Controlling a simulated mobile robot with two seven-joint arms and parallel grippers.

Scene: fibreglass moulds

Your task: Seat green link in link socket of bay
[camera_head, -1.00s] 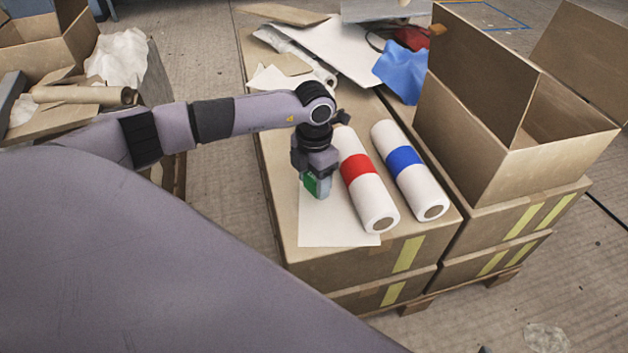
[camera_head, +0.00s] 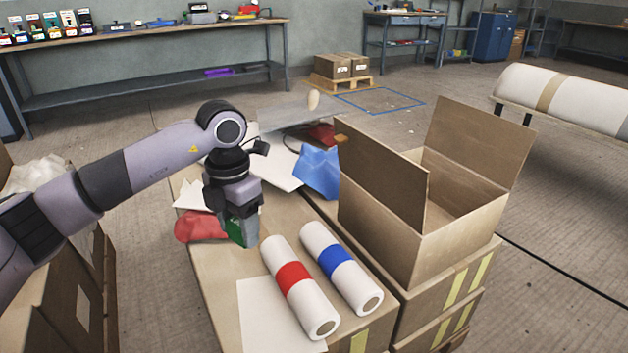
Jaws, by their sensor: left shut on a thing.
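My left gripper (camera_head: 243,228) is shut on the green link (camera_head: 236,232). It holds the link over the cardboard boxes, just behind the red-banded roll. The fingers hide much of the link, and only a green patch shows. I cannot make out the bay or its link socket in this view. My right gripper is not in view.
Two white rolls, one red-banded (camera_head: 292,283) and one blue-banded (camera_head: 335,262), lie on the boxes. A red crumpled piece (camera_head: 200,227) lies left of the gripper. An open carton (camera_head: 410,225) stands right. A long bench (camera_head: 150,45) with several items runs along the back wall.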

